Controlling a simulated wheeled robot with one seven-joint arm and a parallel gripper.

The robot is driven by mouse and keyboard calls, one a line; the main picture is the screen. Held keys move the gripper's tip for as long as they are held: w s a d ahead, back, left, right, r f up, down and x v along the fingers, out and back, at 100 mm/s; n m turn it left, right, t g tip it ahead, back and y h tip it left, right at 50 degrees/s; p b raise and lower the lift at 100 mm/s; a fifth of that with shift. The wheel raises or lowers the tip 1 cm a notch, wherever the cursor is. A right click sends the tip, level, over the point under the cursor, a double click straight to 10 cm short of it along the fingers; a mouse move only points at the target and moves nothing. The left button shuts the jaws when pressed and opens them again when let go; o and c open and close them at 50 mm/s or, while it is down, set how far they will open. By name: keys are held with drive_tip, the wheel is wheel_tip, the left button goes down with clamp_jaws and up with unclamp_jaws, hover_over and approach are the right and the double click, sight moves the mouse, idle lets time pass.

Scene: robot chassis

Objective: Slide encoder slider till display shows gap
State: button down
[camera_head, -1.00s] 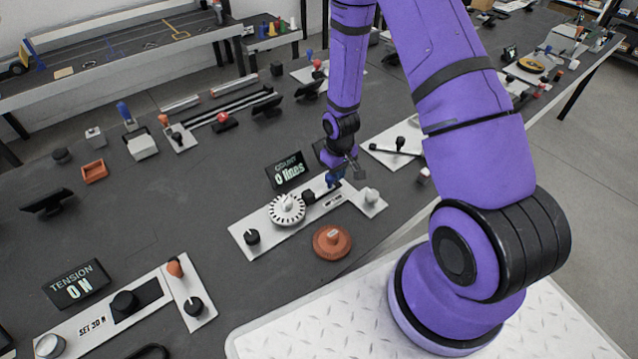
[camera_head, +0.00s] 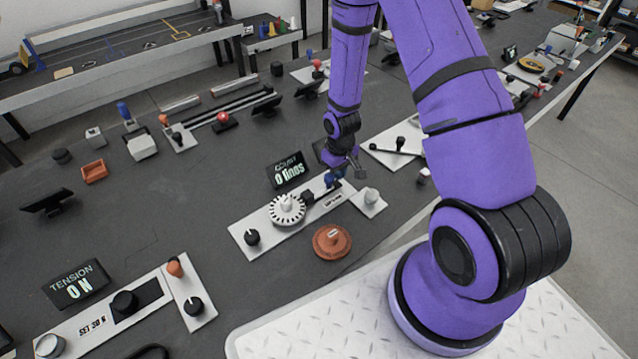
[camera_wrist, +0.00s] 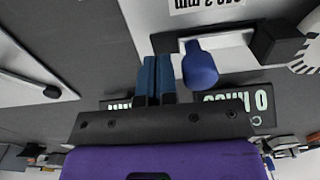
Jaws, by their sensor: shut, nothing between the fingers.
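The encoder station is a light plate (camera_head: 262,223) with a white slotted disc (camera_head: 287,210), a black block (camera_head: 308,199) beside it and a blue knob (camera_head: 335,174). The black display (camera_head: 286,170) behind it appears to read "COUNT 0 lines". In the wrist view, the blue knob (camera_wrist: 199,66) stands by a dark slot, with the black block (camera_wrist: 276,42) to its right. My gripper (camera_wrist: 156,80) is shut and empty, its blue fingers just left of the knob with a narrow gap in the picture. Contact cannot be told. A plate label (camera_wrist: 208,5) ending in "mm" is partly cut off.
A brown round piece (camera_head: 332,241) lies in front of the plate. Another plate with a lever (camera_head: 400,146) lies behind right.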

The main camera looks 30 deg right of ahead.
drive_tip(key=shift+d, duration=0.3)
drive_tip(key=shift+r, duration=0.1)
wheel_tip(320, 180, up, 8)
idle(0.9)
idle(0.4)
drive_tip(key=s+a+r+m+t, duration=0.1)
drive_tip(key=s+r, duration=0.2)
drive_tip(key=r, duration=1)
drive_tip(key=s+a+r+t, duration=0.1)
drive_tip(key=s+r+t, duration=0.1)
drive_tip(key=r, duration=1)
drive_tip(key=s+a+r+m+t, duration=0.1)
drive_tip(key=s+a+r+t, duration=0.1)
drive_tip(key=s+r, duration=1.2)
drive_tip(key=s+a, duration=0.1)
drive_tip(key=s, duration=0.3)
drive_tip(key=shift+s+a+r, duration=0.15)
drive_tip(key=shift+s, duration=0.05)
